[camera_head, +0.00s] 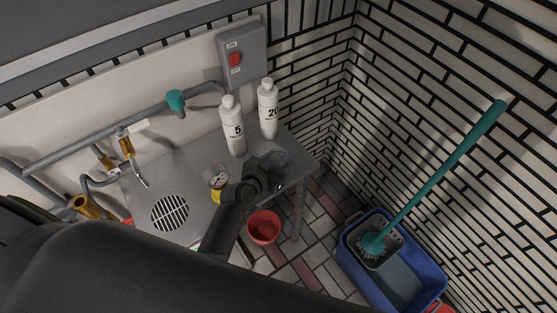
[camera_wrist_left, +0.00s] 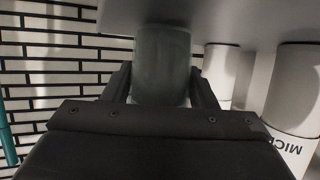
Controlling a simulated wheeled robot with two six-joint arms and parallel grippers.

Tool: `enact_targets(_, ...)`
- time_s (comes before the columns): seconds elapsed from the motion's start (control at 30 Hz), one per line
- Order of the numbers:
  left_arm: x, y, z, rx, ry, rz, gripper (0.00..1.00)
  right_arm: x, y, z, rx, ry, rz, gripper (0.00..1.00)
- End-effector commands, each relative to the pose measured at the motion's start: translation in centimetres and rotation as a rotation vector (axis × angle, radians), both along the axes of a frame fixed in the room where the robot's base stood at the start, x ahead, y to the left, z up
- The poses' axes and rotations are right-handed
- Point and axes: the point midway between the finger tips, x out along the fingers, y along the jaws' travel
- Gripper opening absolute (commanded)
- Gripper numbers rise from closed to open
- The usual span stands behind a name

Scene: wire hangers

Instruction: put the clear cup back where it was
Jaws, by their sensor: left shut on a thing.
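My left gripper (camera_head: 268,170) is over the right end of the grey metal table (camera_head: 185,165) in the head view. The clear cup (camera_head: 280,157) shows faintly at its fingertips, partly hidden by the gripper. In the left wrist view the cup (camera_wrist_left: 161,65) is a greenish, see-through cylinder between the two fingers of the left gripper (camera_wrist_left: 160,85), which is shut on it. The cup is close to the grey table surface (camera_wrist_left: 225,20); I cannot tell whether it touches. My right gripper is not in view.
Two white bottles, marked 5 (camera_head: 233,130) and 20 (camera_head: 268,110), stand just behind the gripper. A round gauge (camera_head: 216,177) is left of it. A red bucket (camera_head: 263,228) and a blue mop bucket (camera_head: 365,268) are on the floor.

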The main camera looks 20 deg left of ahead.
Motion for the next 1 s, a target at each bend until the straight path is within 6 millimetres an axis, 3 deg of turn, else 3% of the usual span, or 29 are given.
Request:
enact_targets(0.1, 0.0, 0.0, -0.4, 0.0, -0.001, 0.0, 0.22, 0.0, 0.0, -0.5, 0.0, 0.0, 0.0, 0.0)
enact_targets(0.13, 0.0, 0.0, -0.3, 0.0, 0.0, 0.0, 0.56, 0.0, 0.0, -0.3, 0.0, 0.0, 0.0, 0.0)
enact_targets(0.27, 0.0, 0.0, -0.3, 0.0, 0.0, 0.0, 0.73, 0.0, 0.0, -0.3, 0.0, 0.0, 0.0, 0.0)
enact_targets(0.67, 0.0, 0.0, 0.3, 0.0, 0.0, 0.0, 0.74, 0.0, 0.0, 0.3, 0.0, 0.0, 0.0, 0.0)
enact_targets(1.0, -4.5, 1.3, 1.8, 0.0, 0.001, 0.001, 0.74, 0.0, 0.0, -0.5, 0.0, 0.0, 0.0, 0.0)
